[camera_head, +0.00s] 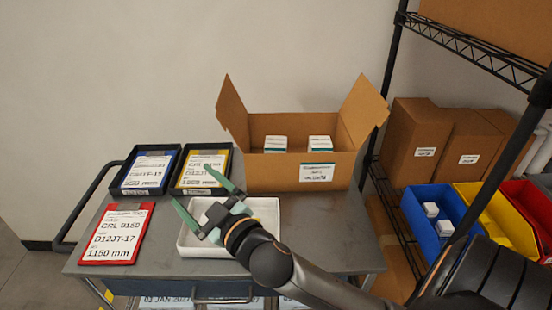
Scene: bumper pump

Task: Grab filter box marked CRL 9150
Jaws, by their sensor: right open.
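A red-framed card (117,236) marked CRL 9150, D12JT-17, 1150 mm lies on the left front of the grey cart. An open cardboard box (260,172) stands at the back of the cart, with two small white filter boxes (276,144) (320,143) showing inside. Their markings are too small to read. My right gripper (204,192) is open and empty above a white tray (273,245), its green fingers pointing to the upper left. It is apart from the boxes. My left gripper is not in view.
Two black trays with label cards, one blue (147,172) and one yellow (205,168), sit at the cart's back left. A shelf rack on the right holds cardboard boxes (421,140) and a blue bin (430,217) with small white boxes, beside yellow and red bins.

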